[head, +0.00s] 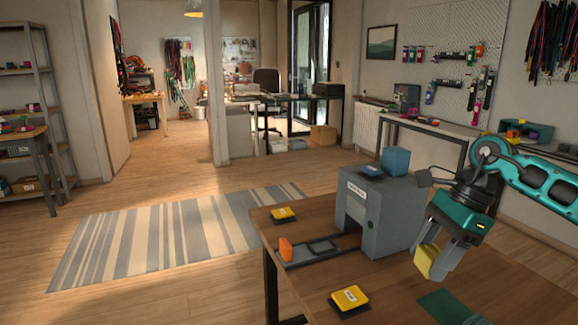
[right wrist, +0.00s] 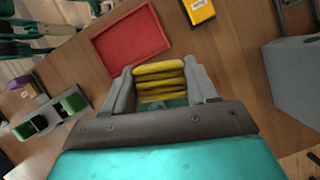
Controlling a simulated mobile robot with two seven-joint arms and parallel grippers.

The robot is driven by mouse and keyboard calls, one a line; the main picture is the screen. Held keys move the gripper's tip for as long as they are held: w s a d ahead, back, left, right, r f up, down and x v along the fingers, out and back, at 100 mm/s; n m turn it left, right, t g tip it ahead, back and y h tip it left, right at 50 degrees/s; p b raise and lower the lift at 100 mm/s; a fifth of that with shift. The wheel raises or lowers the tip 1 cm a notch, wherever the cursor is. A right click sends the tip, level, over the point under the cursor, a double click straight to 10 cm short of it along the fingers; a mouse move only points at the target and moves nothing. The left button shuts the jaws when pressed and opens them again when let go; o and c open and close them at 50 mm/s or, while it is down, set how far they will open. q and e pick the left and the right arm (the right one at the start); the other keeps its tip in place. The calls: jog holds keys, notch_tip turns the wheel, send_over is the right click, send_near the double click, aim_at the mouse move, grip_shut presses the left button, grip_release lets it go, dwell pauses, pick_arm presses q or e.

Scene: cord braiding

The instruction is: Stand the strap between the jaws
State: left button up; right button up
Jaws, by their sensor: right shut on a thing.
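The strap (head: 425,260) is a yellow folded bundle, and its stacked layers show in the right wrist view (right wrist: 160,80). My right gripper (head: 437,258) is shut on it, with one grey finger on each side. It holds the strap over the table, to the right of the grey machine. The grey machine (head: 385,220) has a white label and an opening on its left side. A low rail frame (head: 318,248) runs out from it, with an orange block (head: 286,250) at its outer end. I cannot tell for certain which parts are the jaws. My left gripper is out of view.
The wooden table (head: 400,285) holds yellow-and-black labelled boxes (head: 350,299) (head: 283,215) and a green mat (head: 447,306). A blue block (head: 396,161) sits on the machine. A red tray (right wrist: 130,42) and a green-and-black fixture (right wrist: 50,118) show in the wrist view.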

pick_arm(q)
jog(key=p, duration=0.1)
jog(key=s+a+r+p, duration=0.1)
jog(key=p, duration=0.1)
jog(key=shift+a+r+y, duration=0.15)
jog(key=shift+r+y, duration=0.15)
pick_arm(e)
jog(key=s+a+f+n+g+h, duration=0.1)
jog(key=s+a+n+g+h, duration=0.1)
jog(key=s+n, duration=0.3)
jog(key=s+a+f+n+g+h, duration=0.2)
jog(key=s+n, duration=0.3)
jog(key=n, duration=0.7)
jog(key=shift+a+f+h, duration=0.3)
jog(key=shift+a, duration=0.55)
